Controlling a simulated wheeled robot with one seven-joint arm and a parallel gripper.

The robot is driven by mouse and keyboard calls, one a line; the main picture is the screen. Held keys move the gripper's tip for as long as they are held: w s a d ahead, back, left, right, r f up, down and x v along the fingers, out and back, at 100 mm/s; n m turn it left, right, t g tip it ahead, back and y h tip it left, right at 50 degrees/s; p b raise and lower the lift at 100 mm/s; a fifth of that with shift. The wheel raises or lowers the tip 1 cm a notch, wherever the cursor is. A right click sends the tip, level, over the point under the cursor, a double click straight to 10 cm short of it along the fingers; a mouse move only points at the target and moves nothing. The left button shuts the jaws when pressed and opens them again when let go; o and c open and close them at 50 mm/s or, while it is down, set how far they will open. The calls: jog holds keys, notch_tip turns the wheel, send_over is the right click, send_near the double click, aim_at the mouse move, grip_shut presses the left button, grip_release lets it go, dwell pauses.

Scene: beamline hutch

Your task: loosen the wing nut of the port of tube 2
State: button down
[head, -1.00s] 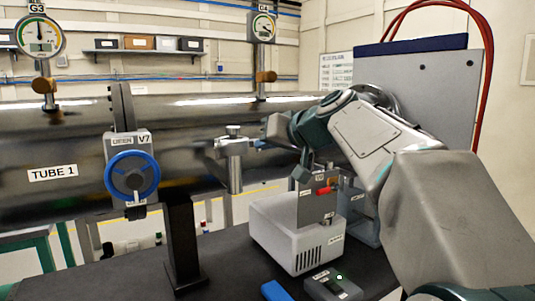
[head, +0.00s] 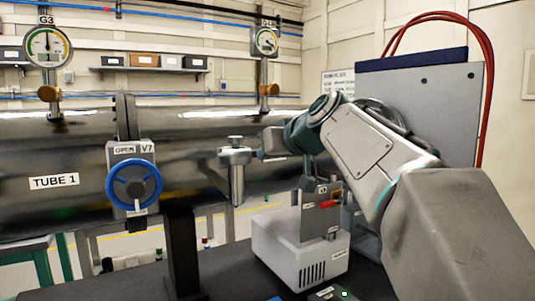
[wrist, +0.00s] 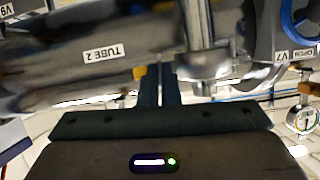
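The dark steel tube carries a "TUBE 2" label (wrist: 103,53) in the wrist view, which is upside down. A metal port (head: 236,165) with a round flange and a small top piece, apparently the wing nut (head: 235,140), stands in front of the tube in the head view. The port also shows in the wrist view (wrist: 203,66), right of my fingers. My gripper (head: 262,153) is just right of the port, pointing at it. In the wrist view a narrow gap shows between my two fingers (wrist: 160,84), with nothing seen between them. Contact with the port cannot be told.
The blue handwheel of valve V7 (head: 133,185) is left of the port, on the tube line. A black post (head: 182,250) stands below. A pale box-shaped device (head: 300,248) with a red-handled panel (head: 321,210) sits on the dark bench under my arm.

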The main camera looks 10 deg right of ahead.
jog(key=c, duration=1.6)
grip_release()
jog(key=shift+c, duration=0.2)
